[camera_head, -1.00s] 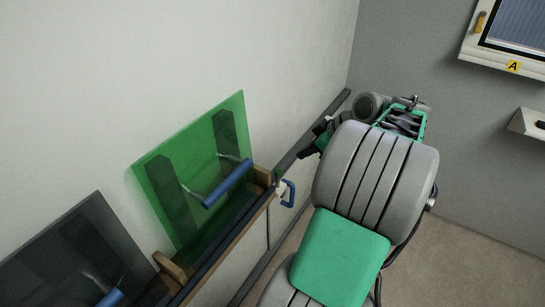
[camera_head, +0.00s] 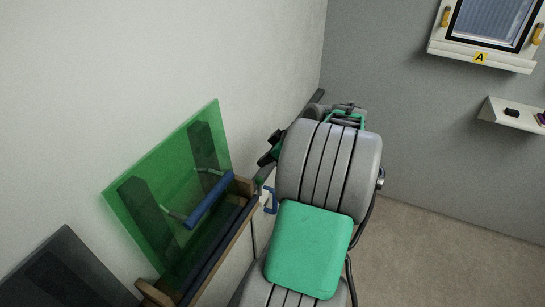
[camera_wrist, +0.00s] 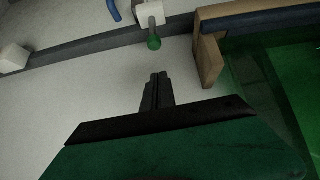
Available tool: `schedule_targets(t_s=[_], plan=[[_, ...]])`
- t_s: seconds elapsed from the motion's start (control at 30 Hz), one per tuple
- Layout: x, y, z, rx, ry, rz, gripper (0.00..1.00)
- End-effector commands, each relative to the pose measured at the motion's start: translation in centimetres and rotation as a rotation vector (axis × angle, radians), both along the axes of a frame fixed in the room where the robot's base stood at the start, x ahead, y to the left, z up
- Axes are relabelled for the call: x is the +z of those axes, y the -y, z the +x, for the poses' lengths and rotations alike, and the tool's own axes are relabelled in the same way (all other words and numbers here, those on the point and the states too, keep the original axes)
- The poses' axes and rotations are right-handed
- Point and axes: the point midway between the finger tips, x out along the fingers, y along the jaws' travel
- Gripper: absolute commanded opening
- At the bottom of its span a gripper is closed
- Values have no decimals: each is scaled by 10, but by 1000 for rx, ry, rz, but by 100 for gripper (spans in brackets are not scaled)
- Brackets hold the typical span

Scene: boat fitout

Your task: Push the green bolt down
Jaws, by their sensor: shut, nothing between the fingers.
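The green bolt (camera_wrist: 154,43) shows in the wrist view as a small round green knob on a short pale stem, below a white block on a grey rail.
A green transparent panel (camera_head: 172,190) with a blue bar handle (camera_head: 209,200) stands in a wooden-edged bin by the wall. A blue pull handle (camera_head: 271,201) is near the bin's end. A window (camera_head: 490,25) marked A and a small shelf (camera_head: 515,117) are on the far wall. Floor at right is clear.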

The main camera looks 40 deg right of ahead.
Motion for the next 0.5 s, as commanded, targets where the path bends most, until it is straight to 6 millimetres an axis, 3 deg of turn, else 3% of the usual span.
schedule_targets(t_s=[0.13,0.3,0.5], plan=[[-27,-8,21,4,-1,2,0],[-54,-4,17,0,-2,2,0],[-65,-3,16,1,-1,-1,0]])
